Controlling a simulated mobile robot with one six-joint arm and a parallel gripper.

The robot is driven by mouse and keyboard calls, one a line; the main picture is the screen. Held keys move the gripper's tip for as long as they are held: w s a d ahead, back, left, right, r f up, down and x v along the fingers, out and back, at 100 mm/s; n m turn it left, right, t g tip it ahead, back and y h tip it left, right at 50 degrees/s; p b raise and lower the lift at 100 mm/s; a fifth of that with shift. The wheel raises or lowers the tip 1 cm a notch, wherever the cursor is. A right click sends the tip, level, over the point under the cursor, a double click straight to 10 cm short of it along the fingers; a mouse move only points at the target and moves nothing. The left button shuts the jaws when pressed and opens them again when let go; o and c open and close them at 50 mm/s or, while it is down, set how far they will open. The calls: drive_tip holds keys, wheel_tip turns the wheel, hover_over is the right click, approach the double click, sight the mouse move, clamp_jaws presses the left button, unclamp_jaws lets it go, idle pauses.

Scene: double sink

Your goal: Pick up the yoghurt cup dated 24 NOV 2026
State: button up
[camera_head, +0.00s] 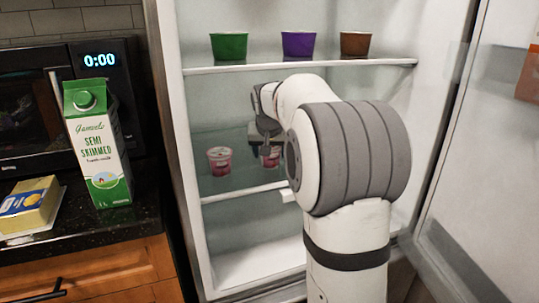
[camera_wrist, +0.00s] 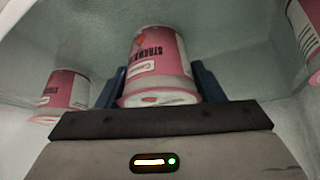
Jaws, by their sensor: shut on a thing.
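My gripper (camera_wrist: 162,80) is shut on a pink and white yoghurt cup (camera_wrist: 158,55), with a dark blue finger at each side of it in the wrist view. This cup's printing appears upside down there, and I cannot read a date on it. In the head view my gripper (camera_head: 267,143) is inside the open fridge, and the held cup (camera_head: 270,159) is partly hidden by it. A similar pink cup (camera_head: 220,161) stands to its left on the lower shelf. The wrist view shows pink cups at the left (camera_wrist: 64,95) and right edge (camera_wrist: 306,35), dates unreadable.
Green (camera_head: 229,46), purple (camera_head: 298,43) and brown (camera_head: 355,44) tubs stand on the upper shelf (camera_head: 300,66), above my arm. The open fridge door (camera_head: 480,150) is at the right. A milk carton (camera_head: 97,145) and a yellow pack (camera_head: 30,205) stand on the left counter.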

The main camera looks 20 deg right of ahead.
drive_tip(key=c, duration=0.5)
drive_tip(key=shift+o, duration=0.2)
